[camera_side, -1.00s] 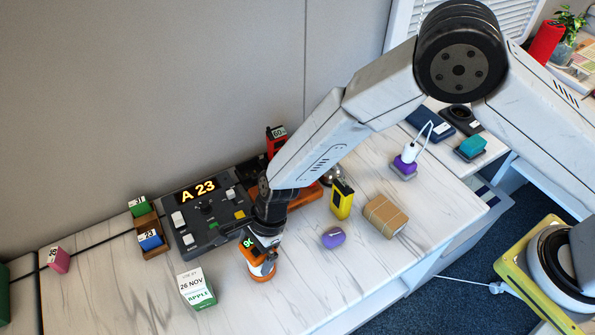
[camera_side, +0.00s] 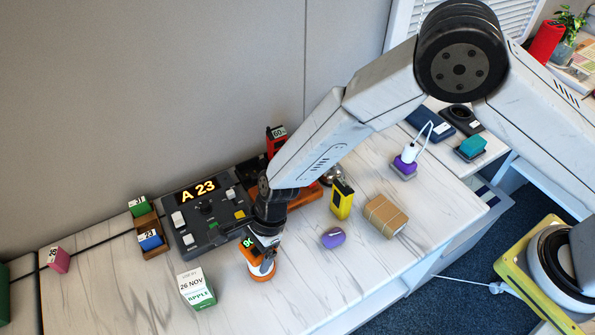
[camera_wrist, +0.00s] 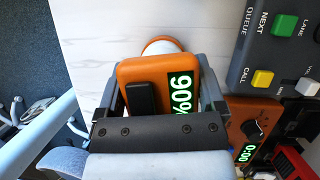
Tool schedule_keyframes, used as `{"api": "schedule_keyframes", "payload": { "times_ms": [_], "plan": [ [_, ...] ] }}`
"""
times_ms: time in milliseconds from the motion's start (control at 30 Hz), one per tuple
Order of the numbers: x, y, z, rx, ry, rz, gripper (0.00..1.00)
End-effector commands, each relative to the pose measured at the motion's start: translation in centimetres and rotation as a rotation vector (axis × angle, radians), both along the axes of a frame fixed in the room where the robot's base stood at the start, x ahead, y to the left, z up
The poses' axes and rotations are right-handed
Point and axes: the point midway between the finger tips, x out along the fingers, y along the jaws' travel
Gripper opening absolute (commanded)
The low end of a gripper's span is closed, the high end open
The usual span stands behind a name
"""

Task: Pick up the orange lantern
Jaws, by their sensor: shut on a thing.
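The orange lantern (camera_side: 262,270) stands on the marble-patterned counter, with an orange body and a white band low down. In the wrist view its orange top (camera_wrist: 150,72) fills the space between the fingers, showing a black block and a green "90%" display. My gripper (camera_side: 262,252) is over it from above, and the wrist view shows my gripper (camera_wrist: 160,95) shut with a finger on each side of the lantern. In the side view the gripper hides part of the lantern's upper body. Its base appears to be at counter level.
A grey console (camera_side: 205,215) reading "A 23" stands behind left. A white and green carton (camera_side: 196,287) is close on the left. A purple object (camera_side: 333,237), yellow device (camera_side: 342,199) and brown parcel (camera_side: 385,215) are to the right. The counter's front left is clear.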

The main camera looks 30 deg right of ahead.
Motion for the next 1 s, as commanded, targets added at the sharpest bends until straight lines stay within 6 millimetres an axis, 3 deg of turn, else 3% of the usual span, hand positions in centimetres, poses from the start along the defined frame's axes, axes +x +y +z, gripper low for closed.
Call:
{"api": "schedule_keyframes", "payload": {
  "times_ms": [267, 467, 1000],
  "plan": [
    [0.1, 0.1, 1.3, 0.002, -0.002, 0.000, 0.03],
    [-0.1, 0.0, 3.5, 0.002, -0.002, 0.001, 0.03],
    [-4.5, -3.5, 9.5, 0.001, -0.001, 0.000, 0.03]
  ]
}}
